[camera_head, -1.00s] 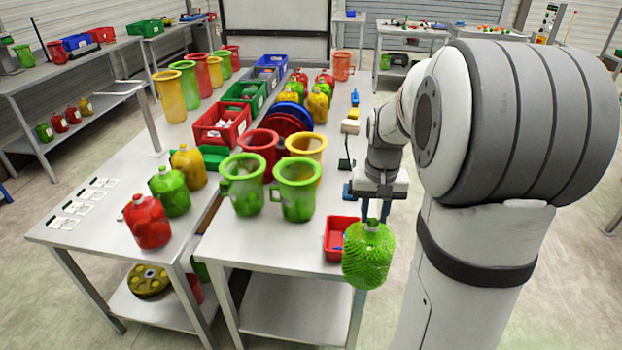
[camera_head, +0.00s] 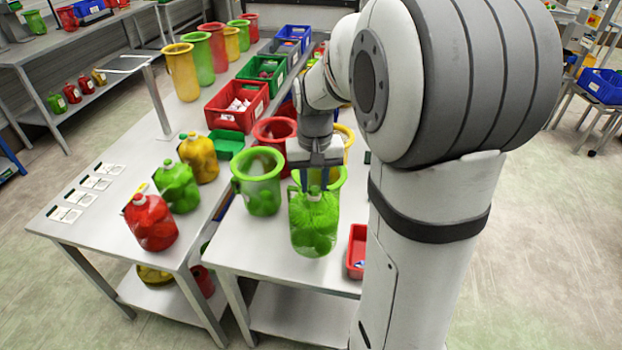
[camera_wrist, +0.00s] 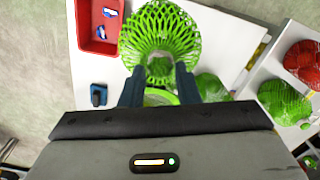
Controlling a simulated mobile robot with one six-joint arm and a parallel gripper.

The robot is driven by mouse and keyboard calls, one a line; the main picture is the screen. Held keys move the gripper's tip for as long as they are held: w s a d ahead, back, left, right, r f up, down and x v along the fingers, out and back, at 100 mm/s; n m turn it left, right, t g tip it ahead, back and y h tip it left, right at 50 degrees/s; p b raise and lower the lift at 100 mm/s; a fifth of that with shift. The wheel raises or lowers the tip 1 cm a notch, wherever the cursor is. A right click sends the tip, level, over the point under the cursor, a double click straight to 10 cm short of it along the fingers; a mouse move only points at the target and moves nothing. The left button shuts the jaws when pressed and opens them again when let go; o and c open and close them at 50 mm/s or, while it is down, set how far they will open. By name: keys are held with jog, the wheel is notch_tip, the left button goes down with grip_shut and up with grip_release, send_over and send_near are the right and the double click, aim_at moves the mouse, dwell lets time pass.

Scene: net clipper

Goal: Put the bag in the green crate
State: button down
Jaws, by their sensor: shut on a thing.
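My gripper (camera_head: 314,187) is shut on the neck of a green net bag (camera_head: 313,228), which hangs upright in front of a green funnel-topped container (camera_head: 333,178). In the wrist view the bag (camera_wrist: 160,32) spreads out beyond the two dark fingers (camera_wrist: 159,84). A green crate (camera_head: 266,70) stands farther back on the table, behind a red crate (camera_head: 236,104) that holds white items. The green crate has some contents, too small to make out.
Another green container (camera_head: 258,182) and a red one (camera_head: 277,135) stand close to the left of the held bag. A small red tray (camera_head: 356,250) is at the right. Filled red (camera_head: 150,222), green (camera_head: 176,187) and yellow (camera_head: 199,158) bags stand on the left table.

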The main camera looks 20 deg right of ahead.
aim_at(314, 210)
jog(key=shift+w, duration=0.25)
jog(key=shift+w+d, duration=0.15)
jog(key=shift+s, duration=0.2)
notch_tip(314, 210, down, 10)
jog(key=shift+p, duration=0.85)
jog(key=shift+f, duration=0.15)
jog(key=c, duration=1.1)
grip_release()
